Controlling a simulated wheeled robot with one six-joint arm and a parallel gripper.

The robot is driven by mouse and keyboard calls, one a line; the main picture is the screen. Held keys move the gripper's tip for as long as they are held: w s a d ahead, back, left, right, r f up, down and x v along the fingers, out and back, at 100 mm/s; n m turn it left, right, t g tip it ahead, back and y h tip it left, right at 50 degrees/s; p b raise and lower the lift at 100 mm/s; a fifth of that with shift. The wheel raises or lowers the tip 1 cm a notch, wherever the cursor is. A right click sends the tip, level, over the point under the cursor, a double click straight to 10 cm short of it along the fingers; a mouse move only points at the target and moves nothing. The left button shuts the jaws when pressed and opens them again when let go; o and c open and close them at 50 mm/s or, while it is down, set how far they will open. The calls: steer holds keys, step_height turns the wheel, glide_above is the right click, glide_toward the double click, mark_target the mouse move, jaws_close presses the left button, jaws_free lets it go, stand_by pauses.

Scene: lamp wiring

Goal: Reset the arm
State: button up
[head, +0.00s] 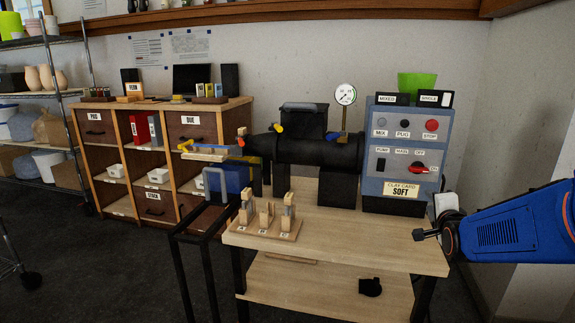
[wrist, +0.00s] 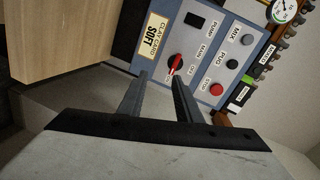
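My blue arm reaches in from the right edge in the head view. My gripper (head: 424,234) is at its end, in front of the control panel (head: 375,187) and over the right end of the wooden table (head: 340,237). In the wrist view my gripper (wrist: 160,76) has its two fingers apart with nothing between them. Past the fingertips is the panel with a red switch knob (wrist: 175,64). The same red knob (head: 421,169) shows in the head view, apart from my gripper.
A black pug mill (head: 310,150) with a gauge (head: 345,94) stands left of the panel. A wooden rack (head: 264,227) with upright pieces is at the table's front left. Shelves and a cubby cabinet (head: 185,190) stand behind left. The table's front right is clear.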

steer(key=s+a+f+n+g+y, duration=0.1)
steer(key=s+a+f+n+g, duration=0.2)
steer(key=s, duration=0.8)
steer(key=s+a+f+n+g+y, duration=0.1)
steer(key=s+a+f+n+g, duration=0.2)
steer(key=s+a+n, duration=0.4)
steer(key=s+a+f+n+g+y, duration=0.2)
steer(key=s+a+n+g, duration=0.2)
steer(key=s, duration=1)
steer(key=a+n, duration=0.2)
steer(key=n, duration=0.2)
steer(key=shift+s+f+g, duration=0.3)
steer(key=shift+s+f, duration=0.1)
